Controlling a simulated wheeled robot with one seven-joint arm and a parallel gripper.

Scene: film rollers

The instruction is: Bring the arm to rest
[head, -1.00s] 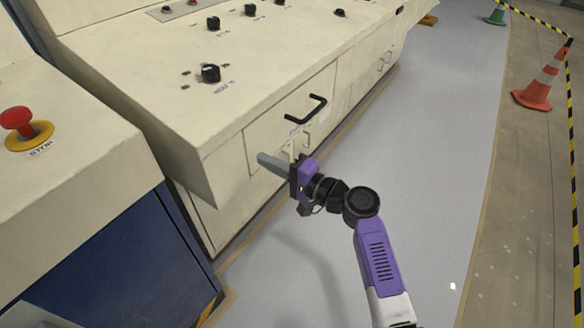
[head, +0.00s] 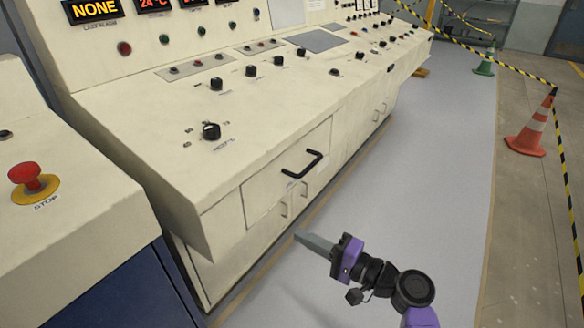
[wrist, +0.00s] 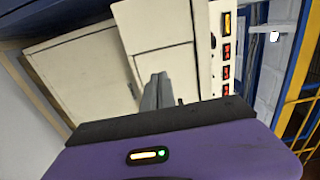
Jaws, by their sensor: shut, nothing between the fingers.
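My gripper (head: 314,242) is shut and empty in the head view, at the end of my purple and black arm in the lower right. Its grey fingers point left toward the front of the cream control console (head: 255,125). It appears apart from the console, over the grey floor. In the wrist view my gripper (wrist: 158,82) shows its fingers together, with the console's cream cabinet front (wrist: 85,65) beyond them. The drawer with the black handle (head: 301,163) looks closed.
A red stop button (head: 32,178) sits on a cream desk at left. An orange cone (head: 531,127), a green cone (head: 485,63) and yellow-black tape (head: 571,190) border the walkway at right. The grey floor (head: 440,150) between console and tape is clear.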

